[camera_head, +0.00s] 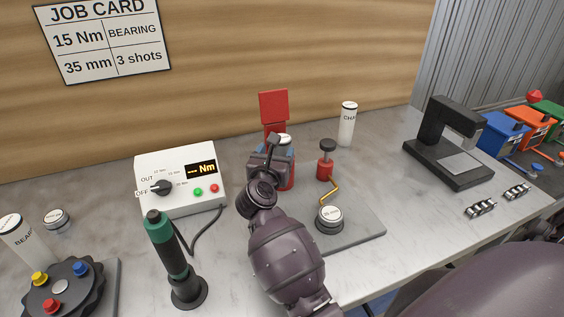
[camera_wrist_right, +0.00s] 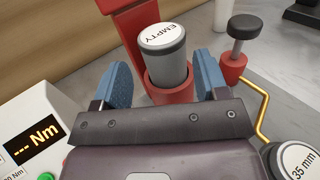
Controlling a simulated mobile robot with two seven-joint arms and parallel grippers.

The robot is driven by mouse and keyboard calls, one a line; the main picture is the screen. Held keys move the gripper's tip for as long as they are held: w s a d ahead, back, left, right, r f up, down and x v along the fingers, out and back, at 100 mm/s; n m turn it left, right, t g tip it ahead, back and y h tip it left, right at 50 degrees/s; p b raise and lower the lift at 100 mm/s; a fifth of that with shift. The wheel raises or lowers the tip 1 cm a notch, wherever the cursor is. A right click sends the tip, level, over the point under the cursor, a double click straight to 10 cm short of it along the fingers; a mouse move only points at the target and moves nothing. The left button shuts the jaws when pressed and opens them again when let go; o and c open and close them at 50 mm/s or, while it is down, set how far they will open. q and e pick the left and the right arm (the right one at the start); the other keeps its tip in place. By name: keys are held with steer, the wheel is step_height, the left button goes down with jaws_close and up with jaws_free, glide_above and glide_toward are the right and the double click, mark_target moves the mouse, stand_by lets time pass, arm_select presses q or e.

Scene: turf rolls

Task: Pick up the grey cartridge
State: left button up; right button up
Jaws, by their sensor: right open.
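The grey cartridge (camera_wrist_right: 174,66) stands upright in a red holder (camera_wrist_right: 170,90). Its white cap reads "EMPTY". In the head view only its pale top (camera_head: 284,138) shows beyond my right gripper. My right gripper (camera_head: 271,154) is open, with its blue fingers on either side of the cartridge and holder in the wrist view. I see gaps between the fingers and the cartridge, and nothing is held. The cartridge's lower part is hidden in the holder. My left gripper is not in view.
A red upright plate (camera_head: 273,105) rises behind the holder. A black-knobbed red post (camera_head: 326,160) and a 35 mm disc (camera_head: 329,216) are to the right. A control box (camera_head: 178,165) and green driver (camera_head: 167,245) are left. A white tube (camera_head: 347,124) stands behind.

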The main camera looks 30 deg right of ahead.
mark_target(280, 147)
steer(key=shift+r+x, duration=0.2)
steer(key=shift+x, duration=2.45)
steer(key=shift+s+d, duration=0.1)
steer(key=c, duration=1)
